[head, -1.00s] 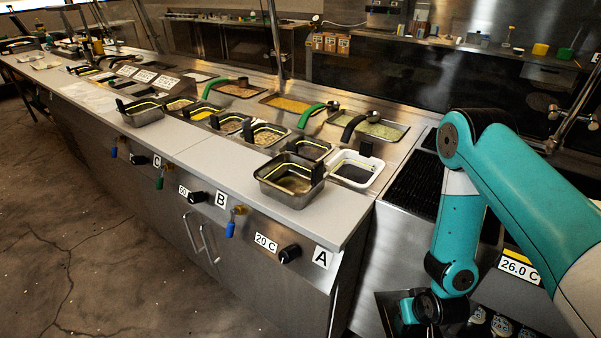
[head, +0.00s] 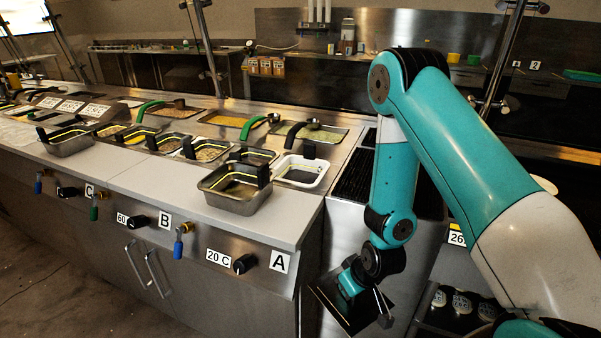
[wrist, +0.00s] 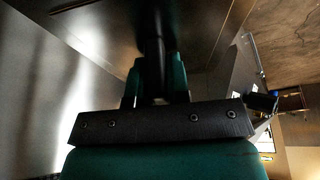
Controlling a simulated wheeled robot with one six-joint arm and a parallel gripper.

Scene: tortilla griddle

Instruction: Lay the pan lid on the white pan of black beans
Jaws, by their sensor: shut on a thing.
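The white pan (head: 300,187) sits at the right end of the counter's row of pans, with dark beans inside and a black upright piece at its back edge. My gripper (head: 352,284) is low in front of the counter's right end, below and right of the white pan and well apart from it. It is shut on the pan lid (head: 330,312), a dark flat plate that hangs tilted. In the wrist view my gripper's teal fingers (wrist: 155,80) close around the lid's black handle (wrist: 154,48), with the lid's metal plate (wrist: 100,28) beyond.
A steel pan (head: 235,198) stands on the counter's front edge, left of the white pan. Several other food pans run along the counter to the left. A dark grill (head: 355,172) lies to the right of the white pan. Dark jars (head: 462,304) stand low at the right.

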